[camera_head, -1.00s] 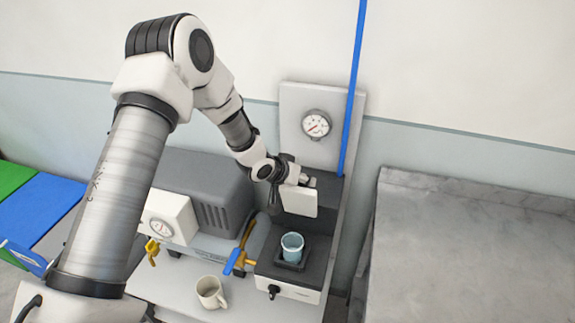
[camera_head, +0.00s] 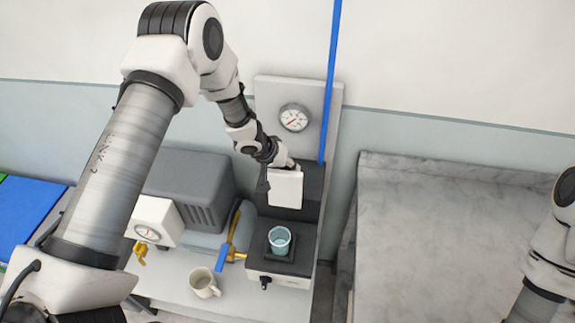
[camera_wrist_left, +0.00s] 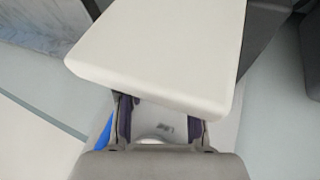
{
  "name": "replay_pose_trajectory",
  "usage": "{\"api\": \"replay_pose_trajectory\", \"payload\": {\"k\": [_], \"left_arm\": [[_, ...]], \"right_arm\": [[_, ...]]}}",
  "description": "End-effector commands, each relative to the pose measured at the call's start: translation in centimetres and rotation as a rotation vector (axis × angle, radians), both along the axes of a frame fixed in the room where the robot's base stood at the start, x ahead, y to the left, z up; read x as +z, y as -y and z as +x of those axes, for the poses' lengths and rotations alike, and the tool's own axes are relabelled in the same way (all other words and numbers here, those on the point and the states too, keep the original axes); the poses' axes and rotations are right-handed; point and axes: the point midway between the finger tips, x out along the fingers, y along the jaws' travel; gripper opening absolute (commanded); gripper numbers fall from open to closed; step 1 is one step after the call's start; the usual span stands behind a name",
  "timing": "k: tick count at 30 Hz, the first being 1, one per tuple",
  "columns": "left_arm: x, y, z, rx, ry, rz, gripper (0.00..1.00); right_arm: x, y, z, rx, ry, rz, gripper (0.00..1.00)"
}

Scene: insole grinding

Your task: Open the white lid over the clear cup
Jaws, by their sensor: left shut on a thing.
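The white lid (camera_head: 286,188) stands raised, nearly upright, behind the clear cup in the head view. The clear cup (camera_head: 279,240) sits uncovered in a dark holder on the small machine. My left gripper (camera_head: 287,166) is at the lid's upper edge, shut on it. In the left wrist view the lid (camera_wrist_left: 160,50) fills the upper middle, and the fingers of my left gripper (camera_wrist_left: 160,115) reach its near edge; the exact contact is partly hidden. Part of my right arm shows at the right edge of the head view, but its gripper is out of frame.
A cream mug (camera_head: 204,283) stands left of the machine. A blue-handled brass valve (camera_head: 224,256) is between them. A grey housing (camera_head: 190,185) and a gauge panel (camera_head: 294,118) stand behind. The marble table (camera_head: 440,230) at the right is bare.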

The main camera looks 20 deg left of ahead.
Motion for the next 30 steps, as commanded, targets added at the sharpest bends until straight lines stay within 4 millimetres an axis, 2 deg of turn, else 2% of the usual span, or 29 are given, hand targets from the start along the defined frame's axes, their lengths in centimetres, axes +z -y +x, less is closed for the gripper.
{"api": "replay_pose_trajectory", "payload": {"k": [1,2,3,4,13,16,27,30], "left_arm": [[-0.7,0.0,-0.5,-0.001,-0.015,0.003,0.0],[-0.7,0.0,-0.5,-0.001,-0.015,0.003,0.42],[-0.7,0.0,-0.5,-0.001,-0.015,0.003,0.56],[-0.6,0.0,-0.5,-0.001,-0.014,0.003,0.62],[-0.2,0.0,-0.3,-0.001,-0.006,0.001,0.62],[0.6,-0.3,-0.6,0.0,-0.005,0.001,0.62],[7.9,-2.9,-4.3,0.0,-0.006,-0.002,0.62],[9.2,-3.4,-5.0,0.0,-0.007,0.0,0.62]], "right_arm": [[-0.1,0.0,0.0,0.0,0.0,0.0,0.0],[-0.1,0.0,0.0,0.0,0.0,0.0,0.0],[-0.1,0.0,0.0,0.0,0.0,0.0,0.0],[-0.1,0.0,0.0,0.0,0.0,0.0,0.0],[0.0,0.0,0.0,0.0,0.0,0.0,0.0],[0.0,0.0,0.0,0.0,0.0,0.0,0.0],[0.0,0.0,0.0,0.0,0.0,0.0,0.0],[0.0,0.0,0.0,0.0,0.0,0.0,0.0]]}}
